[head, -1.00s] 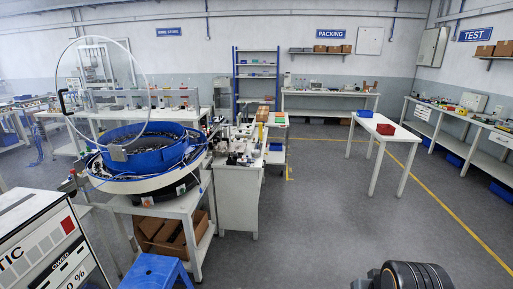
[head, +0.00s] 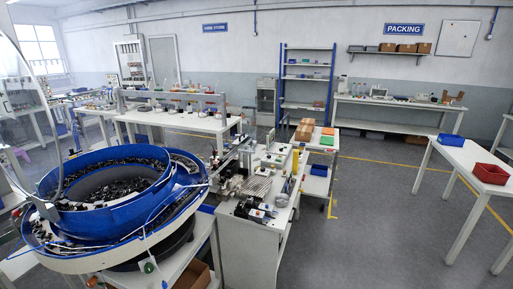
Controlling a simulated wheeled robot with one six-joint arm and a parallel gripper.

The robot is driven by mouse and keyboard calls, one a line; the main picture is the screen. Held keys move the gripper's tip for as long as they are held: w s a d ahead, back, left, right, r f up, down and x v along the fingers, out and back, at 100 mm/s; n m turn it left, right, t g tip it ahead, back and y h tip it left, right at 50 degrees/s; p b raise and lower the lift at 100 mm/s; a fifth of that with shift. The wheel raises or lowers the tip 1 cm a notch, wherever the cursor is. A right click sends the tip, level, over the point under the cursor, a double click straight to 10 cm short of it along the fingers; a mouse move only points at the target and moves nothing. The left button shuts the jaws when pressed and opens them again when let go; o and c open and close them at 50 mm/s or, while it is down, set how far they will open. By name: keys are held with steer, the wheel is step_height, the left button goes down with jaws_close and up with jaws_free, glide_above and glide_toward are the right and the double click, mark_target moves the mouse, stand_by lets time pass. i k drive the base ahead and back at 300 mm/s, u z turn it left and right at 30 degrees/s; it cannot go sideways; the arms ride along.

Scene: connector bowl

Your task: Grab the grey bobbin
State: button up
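I cannot make out a grey bobbin among the small items in view. Many small parts lie on the machine bench (head: 262,258) beside the bowl, and others stand on the long white table (head: 190,122) behind it, too small to tell apart. My gripper is not in view.
A blue bowl feeder (head: 98,222) full of dark parts fills the lower left. A white table (head: 466,165) with a blue bin (head: 451,140) and a red bin (head: 490,173) stands at the right. A blue shelf rack (head: 307,85) stands behind. Grey floor (head: 375,230) is clear between bench and right table.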

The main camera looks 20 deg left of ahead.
mark_target(66, 206)
steer(key=i, duration=1.95)
steer(key=u, duration=3.5)
steer(key=i, duration=1.65)
